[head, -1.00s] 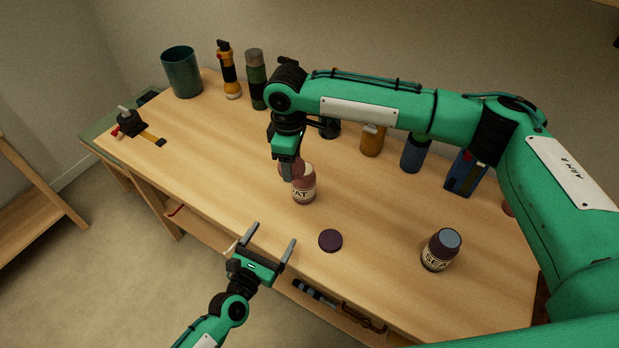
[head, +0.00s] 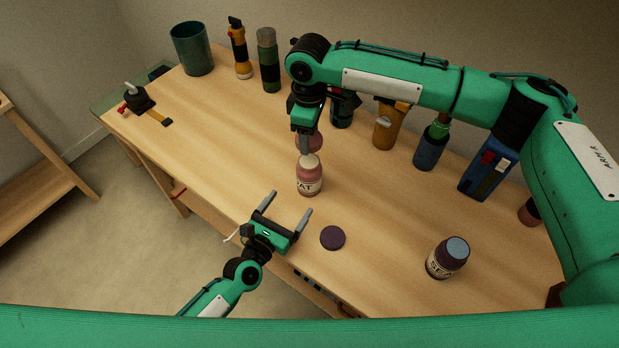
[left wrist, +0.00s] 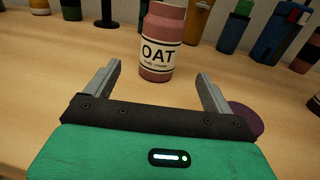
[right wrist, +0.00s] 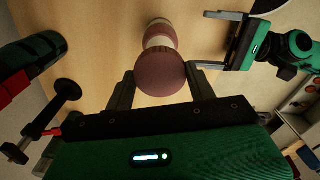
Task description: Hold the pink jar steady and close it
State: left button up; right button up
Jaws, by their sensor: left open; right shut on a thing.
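The pink jar (head: 309,182), labelled OAT, stands upright on the bench with its pale top uncovered. In the left wrist view the jar (left wrist: 160,50) is beyond my left fingertips, centred on the gap. My left gripper (head: 286,210) is open, empty and low in front of the jar, not around it. My right gripper (head: 307,143) is shut on the round pink lid (head: 315,141) and holds it above the jar, apart from it. In the right wrist view the lid (right wrist: 162,74) hides part of the jar.
A loose purple lid (head: 332,238) lies right of my left gripper. A purple jar (head: 443,265) stands uncovered further right.

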pick_arm(q)
jog(key=x, duration=1.1)
jog(key=shift+w, duration=0.1)
jog(key=c, duration=1.5)
pick_arm(e)
send_over(310, 161)
jog(key=shift+f, duration=2.5)
